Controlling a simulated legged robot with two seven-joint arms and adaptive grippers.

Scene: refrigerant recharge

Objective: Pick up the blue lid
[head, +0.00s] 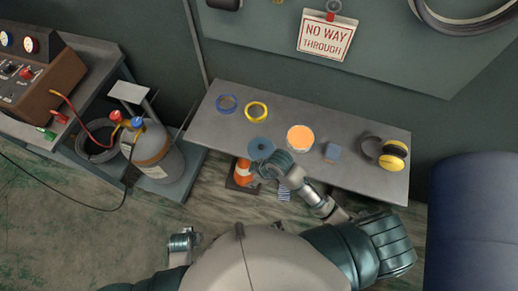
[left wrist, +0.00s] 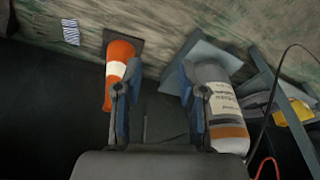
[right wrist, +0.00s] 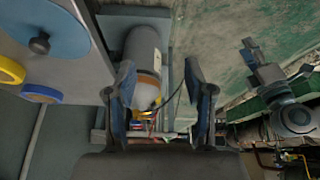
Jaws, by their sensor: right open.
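The blue lid (head: 260,146) is a flat blue disc lying on the grey table near its front edge. In the right wrist view it shows at the upper left (right wrist: 50,25), with a dark knob on top. My right gripper (head: 254,165) is just in front of the lid in the head view, partly over its near side. In the right wrist view its fingers (right wrist: 160,78) are apart and empty, with the lid off to their left. My left gripper (head: 181,238) is low at the left, away from the table; its fingers (left wrist: 155,85) are apart with nothing between them.
The table (head: 222,139) also bears a blue ring (head: 227,103), a yellow ring (head: 256,111), an orange-topped round container (head: 300,138), a small blue block (head: 332,152) and yellow earmuffs (head: 393,155). An orange cone (left wrist: 117,72) and a gas cylinder (head: 158,155) stand nearby.

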